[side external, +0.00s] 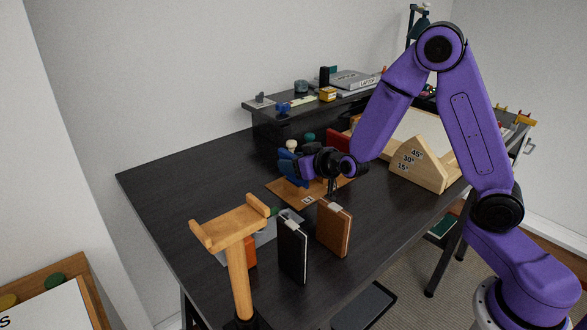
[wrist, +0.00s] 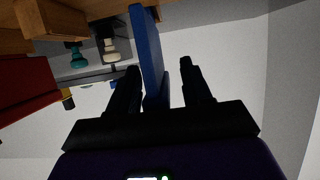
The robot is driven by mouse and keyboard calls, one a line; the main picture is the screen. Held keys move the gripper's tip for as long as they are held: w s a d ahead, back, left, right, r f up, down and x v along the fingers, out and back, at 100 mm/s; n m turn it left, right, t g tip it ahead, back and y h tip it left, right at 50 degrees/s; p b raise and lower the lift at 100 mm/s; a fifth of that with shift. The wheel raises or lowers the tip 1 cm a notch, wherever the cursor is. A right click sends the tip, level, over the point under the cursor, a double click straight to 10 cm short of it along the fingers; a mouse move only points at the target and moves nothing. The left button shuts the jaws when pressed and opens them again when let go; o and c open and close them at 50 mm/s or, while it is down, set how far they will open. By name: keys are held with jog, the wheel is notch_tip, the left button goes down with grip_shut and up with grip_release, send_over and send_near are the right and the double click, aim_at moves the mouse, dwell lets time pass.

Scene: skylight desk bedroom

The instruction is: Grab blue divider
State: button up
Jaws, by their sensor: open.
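The blue divider shows in the wrist view (wrist: 150,48) as a thin upright blue panel seen nearly edge-on. Its lower end lies between my two open fingers, close beside the left finger; I cannot tell whether they touch. My gripper (wrist: 160,80) is open, with a clear gap between the panel and the right finger. In the side view, my gripper (side external: 302,165) reaches left, low over the desk, at a blue piece (side external: 288,168) that appears to be the divider. My gripper partly hides it there.
Black and brown notebooks (side external: 292,248) (side external: 334,228) stand near the desk's front edge beside a wooden stand (side external: 238,262). A wooden angle block (side external: 420,165) is at right. A raised shelf (side external: 270,110) lies behind. The desk's left part is clear.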

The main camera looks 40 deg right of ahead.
grip_shut()
jog(key=shift+r, duration=0.1)
jog(key=shift+r, duration=0.85)
jog(key=s+r, duration=0.1)
jog(key=r, duration=0.1)
jog(key=s+r, duration=0.3)
jog(key=r, duration=0.1)
jog(key=shift+s+d+r, duration=0.15)
jog(key=shift+s+r, duration=0.1)
jog(key=shift+r, duration=0.15)
jog(key=v, duration=1)
jog(key=shift+d+r, duration=0.3)
jog(key=shift+d, duration=0.05)
